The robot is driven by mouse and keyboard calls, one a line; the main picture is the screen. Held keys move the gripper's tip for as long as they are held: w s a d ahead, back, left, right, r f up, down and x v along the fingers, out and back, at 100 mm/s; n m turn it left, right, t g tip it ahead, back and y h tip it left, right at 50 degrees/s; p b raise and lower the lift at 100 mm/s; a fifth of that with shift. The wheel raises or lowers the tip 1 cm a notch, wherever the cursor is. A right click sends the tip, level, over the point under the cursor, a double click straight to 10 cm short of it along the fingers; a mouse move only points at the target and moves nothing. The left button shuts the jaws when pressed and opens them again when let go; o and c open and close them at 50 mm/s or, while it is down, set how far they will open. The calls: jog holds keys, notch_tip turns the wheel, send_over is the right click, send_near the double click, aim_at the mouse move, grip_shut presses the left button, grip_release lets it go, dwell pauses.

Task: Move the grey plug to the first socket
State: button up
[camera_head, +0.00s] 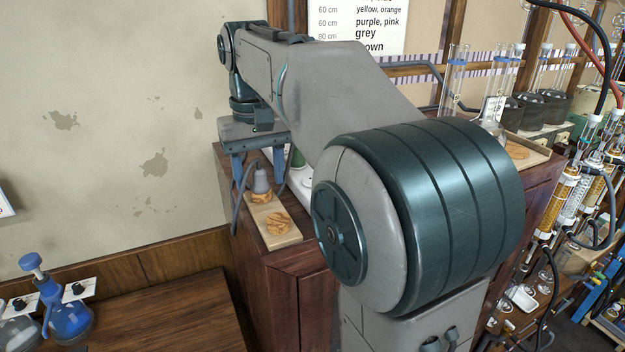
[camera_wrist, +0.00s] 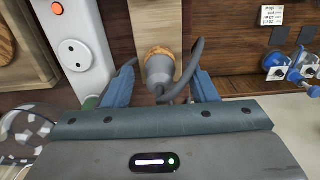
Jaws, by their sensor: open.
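The grey plug (camera_head: 261,181) stands on a cork ring on a light wooden board, on top of the dark red-brown cabinet. It also shows in the wrist view (camera_wrist: 159,68), with its grey cable looping beside it. My gripper (camera_head: 259,176) is above the board, pointing down, with its two blue fingers apart on either side of the plug. In the wrist view my gripper (camera_wrist: 163,78) has the plug between its fingers, with gaps visible. The white socket strip (camera_wrist: 82,48) lies to the left there, with a round socket and an orange button. In the head view my arm hides most of the strip (camera_head: 300,183).
A second cork ring (camera_head: 278,224) lies on the same board. Something green (camera_head: 298,157) stands by the strip. Glassware (camera_head: 455,80) and dark round heaters (camera_head: 527,106) stand behind my arm.

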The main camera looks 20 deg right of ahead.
aim_at(259, 170)
dwell(0.8)
grip_shut()
jog(key=shift+r+p, duration=1.15)
jog(key=shift+p, duration=0.05)
jog(key=shift+r, duration=1.85)
